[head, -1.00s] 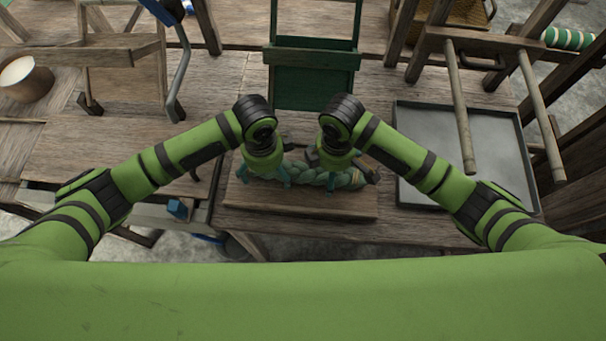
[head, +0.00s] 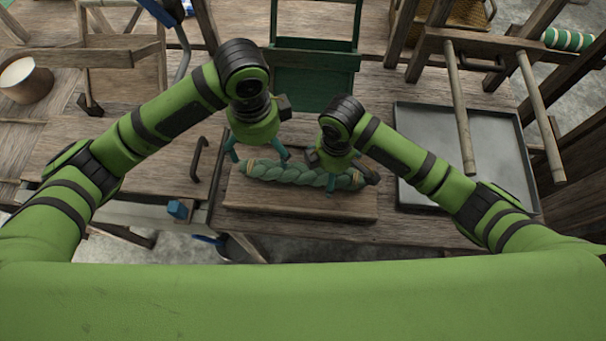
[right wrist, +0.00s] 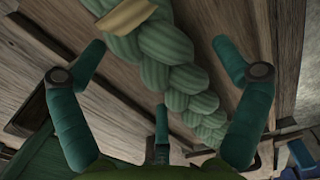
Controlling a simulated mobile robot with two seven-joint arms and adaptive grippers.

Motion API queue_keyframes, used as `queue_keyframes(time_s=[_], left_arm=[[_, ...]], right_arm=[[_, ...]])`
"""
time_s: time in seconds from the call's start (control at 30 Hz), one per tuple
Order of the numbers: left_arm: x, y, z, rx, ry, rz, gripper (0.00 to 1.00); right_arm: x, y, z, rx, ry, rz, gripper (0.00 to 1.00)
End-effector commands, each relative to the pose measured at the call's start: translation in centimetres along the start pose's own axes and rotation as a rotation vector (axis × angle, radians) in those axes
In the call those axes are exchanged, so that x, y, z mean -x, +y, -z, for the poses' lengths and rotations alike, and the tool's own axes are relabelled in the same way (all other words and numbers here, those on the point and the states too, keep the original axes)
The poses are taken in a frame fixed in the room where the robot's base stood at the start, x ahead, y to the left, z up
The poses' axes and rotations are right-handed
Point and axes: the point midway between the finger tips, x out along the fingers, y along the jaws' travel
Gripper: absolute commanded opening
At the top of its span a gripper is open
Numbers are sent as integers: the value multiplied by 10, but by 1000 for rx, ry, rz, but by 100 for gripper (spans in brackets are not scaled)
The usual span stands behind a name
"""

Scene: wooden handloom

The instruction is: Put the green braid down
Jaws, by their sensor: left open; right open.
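The green braid (head: 290,174) lies lengthwise on a wooden board (head: 300,204) at the front of the table. It also fills the middle of the right wrist view (right wrist: 168,65), with a tan band near its upper end. My left gripper (head: 258,158) is open and empty, raised above the left part of the braid. My right gripper (head: 331,170) is open over the right part of the braid, close to it. In the right wrist view its fingers (right wrist: 160,90) are spread on both sides of the braid, apart from it.
A grey metal tray (head: 408,190) lies to the right, with wooden rods above it. A green wooden frame (head: 313,75) stands behind the board. A brown pot (head: 27,80) is at the far left. A dark handle (head: 199,160) sticks up left of the board.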

Motion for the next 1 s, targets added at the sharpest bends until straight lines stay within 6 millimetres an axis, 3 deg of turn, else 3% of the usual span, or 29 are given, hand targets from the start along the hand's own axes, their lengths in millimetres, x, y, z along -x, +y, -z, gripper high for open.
queue_keyframes(time_s=[0.17,0.6,0.8,1.0], left_arm=[[3,0,0,0,-1,-1,97],[3,0,0,0,0,-1,97],[2,0,0,0,0,-1,97],[2,0,0,0,0,-1,97]], right_arm=[[16,1,1,0,3,-3,98],[103,2,0,0,1,-6,98],[119,1,0,0,0,-2,98],[120,0,0,-1,0,0,98]])
